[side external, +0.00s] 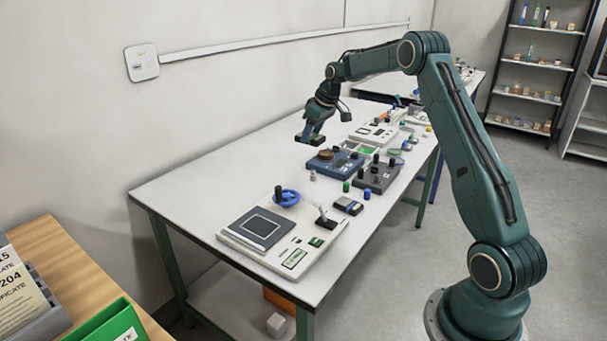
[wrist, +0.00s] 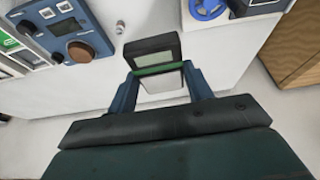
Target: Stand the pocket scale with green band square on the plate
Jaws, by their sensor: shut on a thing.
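My gripper (side external: 317,124) is shut on the pocket scale with green band (side external: 309,140) and holds it in the air above the far side of the table. In the wrist view the scale (wrist: 153,52) sits between the two blue fingers (wrist: 160,88); its dark frame, grey display, green band and pale pan show. The plate (side external: 262,229) is a dark grey square with a light outline, on a white bench balance (side external: 317,252) at the near end of the table. It lies well apart from my gripper and is bare.
A blue ring with a black post (side external: 286,197) stands behind the plate. A blue instrument with a brown knob (side external: 334,162) and a dark instrument (side external: 377,177) stand mid-table. The table's left strip (side external: 225,187) is clear.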

